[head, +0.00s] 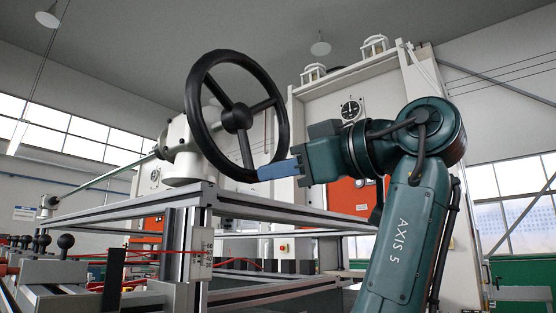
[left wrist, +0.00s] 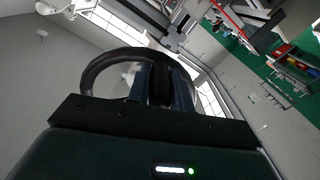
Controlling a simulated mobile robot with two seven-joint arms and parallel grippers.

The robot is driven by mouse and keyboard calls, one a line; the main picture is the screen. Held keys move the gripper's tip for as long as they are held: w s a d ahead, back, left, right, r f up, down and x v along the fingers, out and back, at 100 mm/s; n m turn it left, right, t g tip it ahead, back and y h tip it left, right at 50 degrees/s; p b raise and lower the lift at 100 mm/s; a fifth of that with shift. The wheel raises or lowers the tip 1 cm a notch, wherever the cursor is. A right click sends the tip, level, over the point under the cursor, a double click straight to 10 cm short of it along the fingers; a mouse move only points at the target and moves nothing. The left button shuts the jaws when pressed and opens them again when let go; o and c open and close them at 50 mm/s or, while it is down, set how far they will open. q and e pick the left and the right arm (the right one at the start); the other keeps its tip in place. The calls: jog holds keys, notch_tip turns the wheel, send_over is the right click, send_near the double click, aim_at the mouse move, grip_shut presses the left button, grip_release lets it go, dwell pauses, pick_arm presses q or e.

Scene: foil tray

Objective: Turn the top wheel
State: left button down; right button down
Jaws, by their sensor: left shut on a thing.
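The top wheel (head: 237,119) is a large black handwheel with spokes and a round hub. It stands upright on a white gear housing (head: 183,155) above a grey metal frame. My left gripper (head: 277,170), with blue fingers, is shut on the wheel's rim at its lower right. In the left wrist view the rim of the wheel (left wrist: 92,72) curves up behind the dark fingers of my left gripper (left wrist: 158,85). My right gripper is in neither view.
Grey frame rails (head: 290,213) run just below the wheel and gripper. Black-knobbed levers (head: 66,242) and red lines lie at lower left. A white cabinet with a gauge (head: 350,110) and orange panels stands behind. The space above the wheel is clear.

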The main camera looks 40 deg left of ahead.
pick_arm(q)
jog(key=shift+w+r, duration=0.1)
dwell(0.3)
jog(key=c, duration=1.3)
grip_release()
jog(key=shift+o, duration=0.2)
